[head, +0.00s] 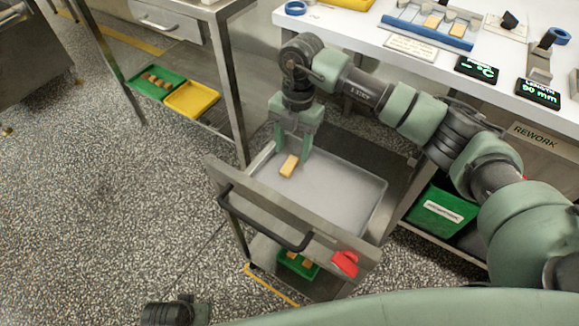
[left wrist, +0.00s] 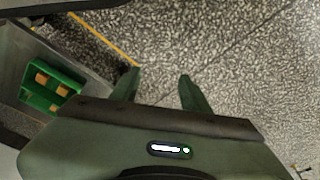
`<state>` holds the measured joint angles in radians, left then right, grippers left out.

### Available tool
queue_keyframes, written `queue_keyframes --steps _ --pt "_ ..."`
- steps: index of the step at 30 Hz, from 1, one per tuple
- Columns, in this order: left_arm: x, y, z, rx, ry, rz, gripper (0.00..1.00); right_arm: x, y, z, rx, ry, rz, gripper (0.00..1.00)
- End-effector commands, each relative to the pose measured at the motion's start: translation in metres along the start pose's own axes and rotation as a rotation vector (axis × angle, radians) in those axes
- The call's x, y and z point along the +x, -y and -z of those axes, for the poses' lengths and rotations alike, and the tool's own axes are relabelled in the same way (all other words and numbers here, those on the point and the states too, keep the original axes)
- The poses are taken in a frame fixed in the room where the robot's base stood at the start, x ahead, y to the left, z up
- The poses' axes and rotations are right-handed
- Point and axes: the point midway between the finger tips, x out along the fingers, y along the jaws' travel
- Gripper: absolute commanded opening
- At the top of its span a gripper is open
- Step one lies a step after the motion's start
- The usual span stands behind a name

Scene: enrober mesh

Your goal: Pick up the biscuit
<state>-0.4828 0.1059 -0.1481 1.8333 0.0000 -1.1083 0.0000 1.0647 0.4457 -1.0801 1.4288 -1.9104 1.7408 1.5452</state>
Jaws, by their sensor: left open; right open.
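A tan rectangular biscuit (head: 289,166) lies on the pale grey tray (head: 342,199) in the open-topped metal cart or drawer, near the tray's far left part. My right gripper (head: 292,151) points down at the biscuit, with its fingers open and apart. The fingertips are close above or around the biscuit's far end; I cannot tell whether they touch it. My left gripper (left wrist: 157,84) is open and empty in the left wrist view, over the speckled floor.
A green bin with brown pieces (head: 297,264) sits below; a similar bin (left wrist: 52,86) shows in the left wrist view. A white worktop (head: 375,32) stands behind.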

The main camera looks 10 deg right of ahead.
Motion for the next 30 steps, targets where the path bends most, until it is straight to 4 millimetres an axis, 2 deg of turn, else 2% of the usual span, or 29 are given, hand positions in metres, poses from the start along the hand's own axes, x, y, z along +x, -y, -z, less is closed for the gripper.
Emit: queue_keyframes --steps 1,6,16,21,30 --pt "-0.003 0.001 0.002 0.0 -0.005 0.001 0.46 0.011 0.0 0.002 0.0 -0.003 0.003 0.51" --pt "-0.013 0.001 0.007 -0.001 -0.011 0.002 0.46 0.034 -0.001 0.003 0.0 -0.002 0.003 0.51" --pt "-0.017 0.001 0.009 -0.002 -0.011 0.002 0.46 0.04 -0.002 0.003 -0.001 -0.001 0.0 0.51" --pt "-0.017 0.001 0.009 -0.002 -0.011 0.002 0.46 0.04 -0.002 0.003 -0.001 0.0 0.0 0.04" --pt "-0.017 0.001 0.009 -0.001 -0.012 0.001 0.46 0.039 -0.002 0.003 -0.001 0.0 0.0 0.02"
